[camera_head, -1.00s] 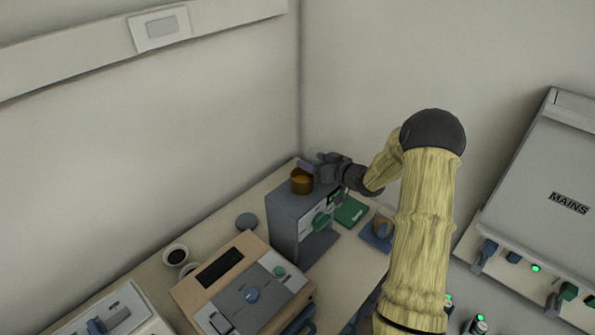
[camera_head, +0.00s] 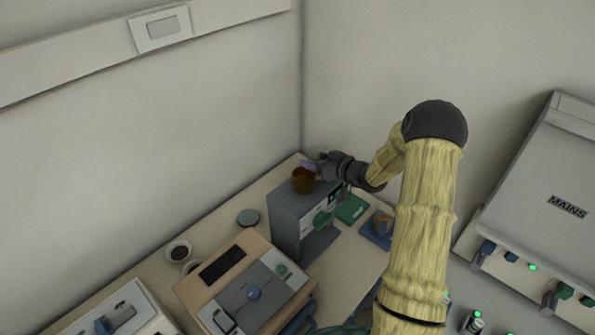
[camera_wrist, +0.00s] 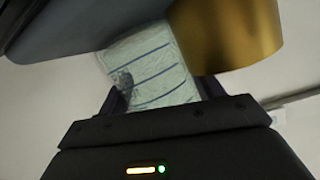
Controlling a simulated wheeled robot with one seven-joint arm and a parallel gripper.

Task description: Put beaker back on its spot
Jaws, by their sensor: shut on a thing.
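My gripper (camera_head: 322,167) is shut on the beaker, beside the top of a grey bench unit (camera_head: 287,202). In the wrist view the beaker (camera_wrist: 155,68) is a pale, greenish-white piece with dark blue lines, between the fingers of my gripper (camera_wrist: 165,95). In the head view only a small purplish-blue part of the beaker (camera_head: 308,164) shows; my gripper hides the rest. An amber pot (camera_head: 303,182) stands on the grey unit, just left of my gripper. In the wrist view the pot (camera_wrist: 228,30) is close beside the beaker; I cannot tell whether they touch.
A green pad (camera_head: 352,209) and a blue mat (camera_head: 375,235) with a tan object lie right of the grey unit. A beige-and-grey instrument (camera_head: 245,285) stands in front. Two dark-filled cups (camera_head: 178,252) and a grey disc (camera_head: 248,217) are at left. Walls close the corner behind.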

